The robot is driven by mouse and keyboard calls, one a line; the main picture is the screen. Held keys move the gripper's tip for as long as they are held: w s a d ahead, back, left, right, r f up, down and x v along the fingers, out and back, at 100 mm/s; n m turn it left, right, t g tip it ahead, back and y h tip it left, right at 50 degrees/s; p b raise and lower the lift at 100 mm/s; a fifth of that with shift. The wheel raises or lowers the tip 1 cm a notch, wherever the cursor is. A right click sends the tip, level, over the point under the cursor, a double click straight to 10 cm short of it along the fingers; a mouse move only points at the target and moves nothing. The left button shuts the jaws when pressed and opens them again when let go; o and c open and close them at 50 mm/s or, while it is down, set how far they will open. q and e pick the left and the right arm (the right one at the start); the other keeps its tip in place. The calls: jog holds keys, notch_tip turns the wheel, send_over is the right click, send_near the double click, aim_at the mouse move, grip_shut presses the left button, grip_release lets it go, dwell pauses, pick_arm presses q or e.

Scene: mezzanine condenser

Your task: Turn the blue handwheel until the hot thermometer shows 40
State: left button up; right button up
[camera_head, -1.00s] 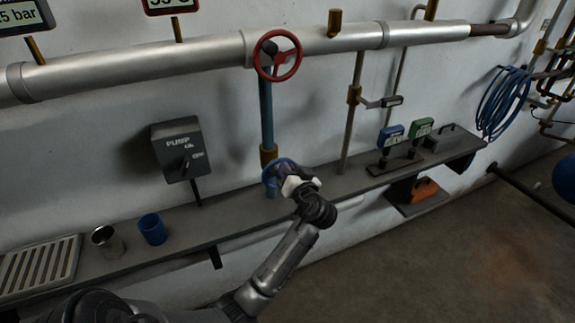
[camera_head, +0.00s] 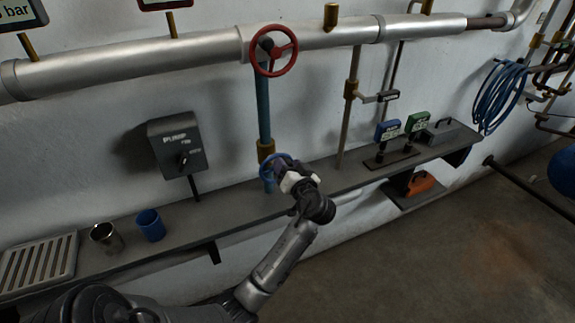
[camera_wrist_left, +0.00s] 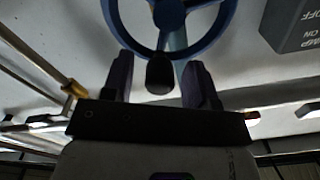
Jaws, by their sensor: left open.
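The blue handwheel (camera_head: 267,172) sits low on the vertical blue pipe, just above the shelf, partly hidden by my left gripper (camera_head: 287,175). In the left wrist view, the blue handwheel (camera_wrist_left: 207,40) fills the top, with its hub and spokes showing. A dark knob (camera_wrist_left: 160,73) at its rim stands between the two fingers of my left gripper (camera_wrist_left: 159,68), which is open. My right gripper is not in view.
A red handwheel (camera_head: 274,50) sits on the silver pipe above. A grey pump switch box (camera_head: 177,143) is left of the blue wheel. A metal cup (camera_head: 105,238) and a blue cup (camera_head: 151,225) stand on the shelf (camera_head: 225,213). Blue and green meters stand farther right.

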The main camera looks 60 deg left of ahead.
pick_arm(q)
jog(key=s+d, duration=0.1)
jog(key=d, duration=1.2)
jog(key=shift+s+d, duration=0.15)
jog(key=shift+s, duration=0.1)
